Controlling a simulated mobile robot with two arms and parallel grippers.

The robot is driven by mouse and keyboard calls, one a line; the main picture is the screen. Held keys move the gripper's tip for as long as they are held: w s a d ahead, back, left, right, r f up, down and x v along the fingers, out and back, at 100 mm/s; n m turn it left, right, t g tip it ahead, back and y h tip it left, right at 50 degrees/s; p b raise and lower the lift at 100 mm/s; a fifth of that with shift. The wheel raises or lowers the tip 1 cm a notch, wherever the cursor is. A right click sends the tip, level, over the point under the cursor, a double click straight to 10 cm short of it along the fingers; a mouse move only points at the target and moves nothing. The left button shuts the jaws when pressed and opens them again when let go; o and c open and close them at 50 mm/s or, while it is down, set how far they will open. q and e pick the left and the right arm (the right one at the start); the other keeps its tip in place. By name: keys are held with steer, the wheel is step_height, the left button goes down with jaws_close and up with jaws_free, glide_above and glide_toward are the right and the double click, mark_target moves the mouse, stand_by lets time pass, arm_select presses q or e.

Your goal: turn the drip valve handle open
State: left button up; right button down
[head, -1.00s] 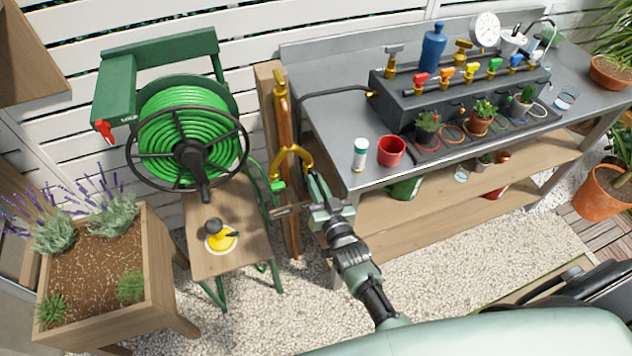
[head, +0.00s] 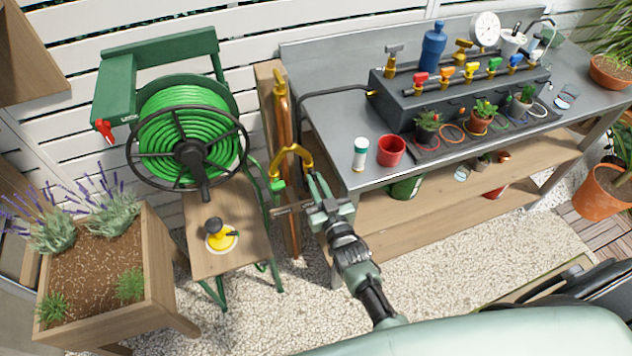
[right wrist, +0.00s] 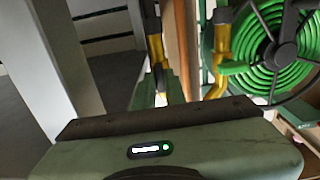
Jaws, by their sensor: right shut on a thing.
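A brass Y-shaped splitter (head: 292,155) hangs on the copper standpipe (head: 281,110) between the hose reel and the workbench. A green valve handle (head: 278,186) is on its left leg, and this handle also shows in the right wrist view (right wrist: 232,68). My right gripper (head: 315,190) is at the lower end of the right leg, shut on what appears to be the drip valve handle there. The fingers mostly cover that handle, so its angle is hard to tell. In the right wrist view the leg (right wrist: 155,45) stands just beyond my gripper. My left gripper is not in view.
The green hose reel (head: 190,150) and a small wooden stand (head: 207,262) are to the left. The grey workbench (head: 335,145) edge is close on the right, with a red cup (head: 391,150) and a white canister (head: 360,154). Gravel (head: 270,325) lies open below.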

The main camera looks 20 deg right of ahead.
steer(key=c, duration=1.5)
jaws_free()
steer(key=shift+o, duration=0.2)
steer(key=s, duration=0.8)
steer(key=shift+d, duration=0.15)
